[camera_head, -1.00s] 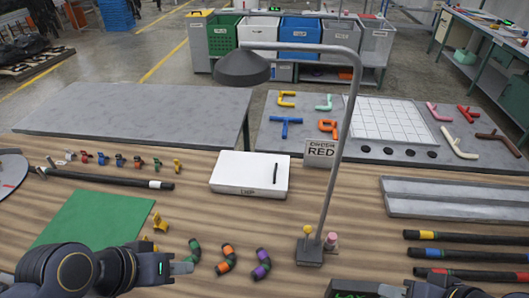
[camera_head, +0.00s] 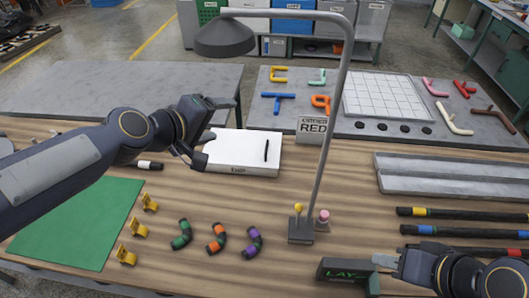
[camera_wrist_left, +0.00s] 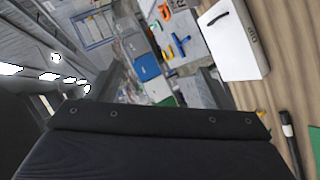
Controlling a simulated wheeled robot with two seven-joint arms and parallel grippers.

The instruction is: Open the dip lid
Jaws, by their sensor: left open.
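The dip box (camera_head: 232,152) is white with a flat closed lid and a short black handle (camera_head: 266,150) on its right part. It stands on the wooden table, and its label shows on the front side. In the left wrist view the white box (camera_wrist_left: 235,50) is at the upper right, with its black handle (camera_wrist_left: 217,18) near the top. My left gripper (camera_head: 212,131) is open and empty at the box's left side, with its fingers apart; the handle is not between them. Contact with the box cannot be told. My right gripper (camera_head: 388,262) is low at the right, beside the LAY block.
A lamp on a bent grey pole (camera_head: 329,130) rises right of the box. A RED sign (camera_head: 313,128) stands behind it. Several yellow clips and coloured hose pieces (camera_head: 215,240) lie in front. A green mat (camera_head: 80,222) is at left, and the LAY block (camera_head: 345,270) is at front right.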

